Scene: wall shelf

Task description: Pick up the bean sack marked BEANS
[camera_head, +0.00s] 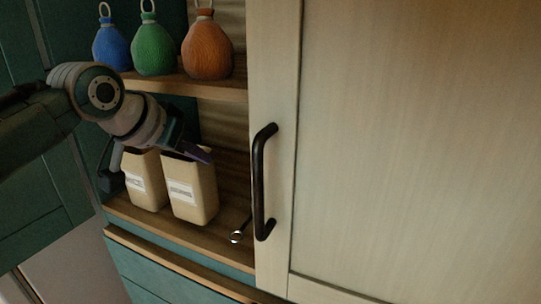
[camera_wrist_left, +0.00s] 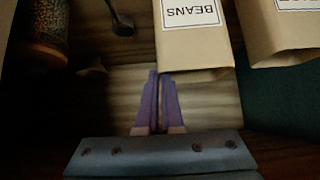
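The sack marked BEANS (camera_wrist_left: 196,45) is tan with a white label, which appears upside down in the left wrist view. By its place beside the other sack, it is the right-hand sack (camera_head: 192,192) on the lower shelf in the head view, where its label is too small to read. It stands upright. My left gripper (camera_head: 203,155) is at the sack's top. In the left wrist view its purple fingers (camera_wrist_left: 161,75) are close together, near the sack's edge, with nothing seen between them. Whether they touch the sack is unclear. My right gripper is out of view.
A second tan sack (camera_head: 144,181) stands close on the left; it also shows in the left wrist view (camera_wrist_left: 283,30). A spoon-like utensil (camera_head: 237,236) lies to the right. Blue, green and orange bottles (camera_head: 207,48) stand above. A pale door with a black handle (camera_head: 262,185) bounds the right.

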